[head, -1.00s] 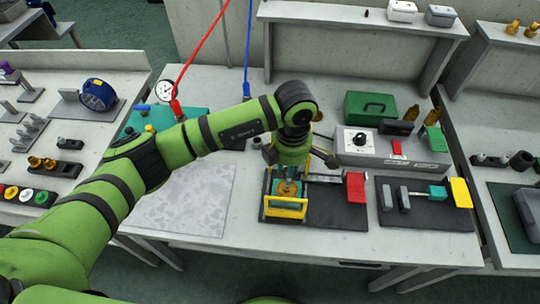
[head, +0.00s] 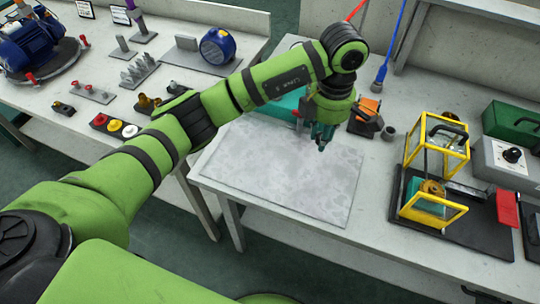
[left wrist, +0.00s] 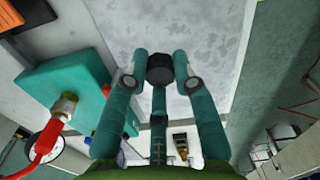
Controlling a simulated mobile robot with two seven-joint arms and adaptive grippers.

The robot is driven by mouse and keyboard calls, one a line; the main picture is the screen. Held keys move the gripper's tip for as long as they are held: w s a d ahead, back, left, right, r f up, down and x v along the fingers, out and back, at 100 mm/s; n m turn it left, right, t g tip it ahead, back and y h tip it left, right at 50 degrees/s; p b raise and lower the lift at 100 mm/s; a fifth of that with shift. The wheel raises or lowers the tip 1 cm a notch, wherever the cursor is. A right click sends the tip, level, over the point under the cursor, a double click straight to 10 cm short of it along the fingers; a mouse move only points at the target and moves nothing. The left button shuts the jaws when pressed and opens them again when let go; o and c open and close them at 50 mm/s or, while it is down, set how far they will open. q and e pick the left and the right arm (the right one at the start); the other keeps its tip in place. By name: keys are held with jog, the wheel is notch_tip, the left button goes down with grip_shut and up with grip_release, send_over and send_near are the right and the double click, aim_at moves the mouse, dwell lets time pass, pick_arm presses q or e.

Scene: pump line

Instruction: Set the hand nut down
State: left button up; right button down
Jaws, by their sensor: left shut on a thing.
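My left gripper (head: 322,146) is above the far right part of a grey mottled mat (head: 265,175) on the bench. In the left wrist view, the left gripper (left wrist: 160,72) is shut on a dark, many-sided hand nut (left wrist: 159,68), held between the fingertips. The mat (left wrist: 205,35) shows beyond it in that view. In the head view the nut is hidden or too small to make out at the fingertips. The exact gap between nut and mat cannot be told. My right gripper is not in view.
A teal block (left wrist: 65,88) with a red hose fitting stands beside the gripper. A yellow frame (head: 437,205) on a black base is to the right. A blue round device (head: 218,46) stands on the left bench. Most of the mat is bare.

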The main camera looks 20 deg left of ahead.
pick_arm(q)
jog(key=p, duration=0.3)
send_over(277, 160)
notch_tip(277, 160, down, 6)
jog(key=shift+d+r, duration=0.15)
jog(key=shift+f, duration=0.2)
notch_tip(277, 160, down, 3)
jog(key=shift+f+p, duration=0.15)
jog(key=shift+p, duration=0.5)
jog(key=shift+f, duration=0.35)
jog(key=shift+f, duration=0.15)
jog(key=o, duration=0.9)
jog(key=shift+c, duration=0.2)
